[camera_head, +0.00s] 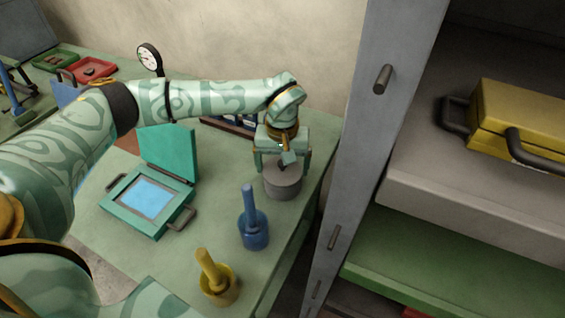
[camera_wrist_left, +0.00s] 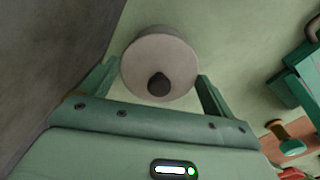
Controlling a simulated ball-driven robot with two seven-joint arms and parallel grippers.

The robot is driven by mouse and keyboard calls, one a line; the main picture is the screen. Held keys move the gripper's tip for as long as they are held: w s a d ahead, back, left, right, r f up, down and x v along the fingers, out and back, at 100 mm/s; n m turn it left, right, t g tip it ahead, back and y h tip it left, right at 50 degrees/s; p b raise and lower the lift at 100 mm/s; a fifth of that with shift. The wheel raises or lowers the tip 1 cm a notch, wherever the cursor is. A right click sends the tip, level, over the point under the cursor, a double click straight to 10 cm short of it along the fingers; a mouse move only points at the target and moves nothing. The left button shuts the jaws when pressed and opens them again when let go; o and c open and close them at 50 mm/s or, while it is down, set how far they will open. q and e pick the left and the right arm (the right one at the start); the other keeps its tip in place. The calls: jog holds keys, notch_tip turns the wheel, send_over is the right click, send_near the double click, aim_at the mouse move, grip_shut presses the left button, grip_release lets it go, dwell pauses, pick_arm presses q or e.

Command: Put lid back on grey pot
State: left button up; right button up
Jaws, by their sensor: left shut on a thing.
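The grey pot (camera_head: 283,184) stands near the right edge of the green table. My left gripper (camera_head: 283,168) points down over its top. In the left wrist view, the round grey lid (camera_wrist_left: 140,72) with a dark knob (camera_wrist_left: 158,84) lies between the two fingers of my left gripper (camera_wrist_left: 157,75), which is shut on it. The pot's wall (camera_wrist_left: 160,31) shows just behind the lid. I cannot tell whether the lid rests fully on the rim or sits slightly above it. My right gripper is not in view.
A teal case (camera_head: 118,206) stands open left of the pot. A blue cup with a handle-like stick (camera_head: 253,230) and a yellow one (camera_head: 219,286) stand in front. A grey shelf post (camera_head: 375,130) rises close on the right. A dial gauge (camera_head: 150,57) stands behind.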

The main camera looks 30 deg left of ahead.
pick_arm(q)
jog(key=shift+p, duration=0.3)
jog(key=shift+r, duration=0.1)
dwell(0.8)
jog(key=shift+f+p, duration=0.25)
jog(key=shift+p, duration=0.2)
dwell(0.7)
dwell(0.4)
dwell(0.3)
jog(key=o, duration=0.7)
jog(key=shift+r+p, duration=0.1)
jog(key=shift+p, duration=0.2)
